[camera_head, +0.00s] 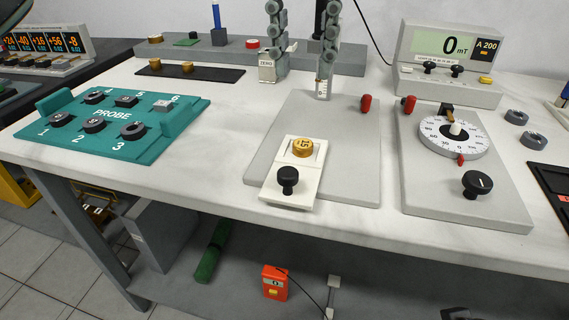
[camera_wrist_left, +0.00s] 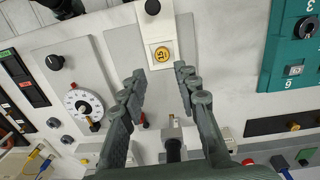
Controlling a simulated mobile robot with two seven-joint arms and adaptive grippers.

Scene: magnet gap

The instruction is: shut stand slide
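The stand's white slide (camera_head: 295,196) juts out over the front edge of its grey base plate (camera_head: 347,165). It carries a black knob (camera_head: 288,180) near its front end and a gold disc marked 15 (camera_head: 302,147) in a square recess. In the left wrist view the slide (camera_wrist_left: 140,36), its knob (camera_wrist_left: 153,7) and the gold disc (camera_wrist_left: 161,54) show at the top. My left gripper (camera_head: 303,68) is open and empty above the rear of the stand, apart from the slide; its fingers (camera_wrist_left: 161,75) also show in the wrist view.
A teal probe tray (camera_head: 150,150) lies at the left. A grey dial unit (camera_head: 460,185) is to the right, with a meter reading 0 mT (camera_head: 450,45) behind it. A small ZERO box (camera_head: 267,70) stands near the fingers. White table is bare between the tray and stand.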

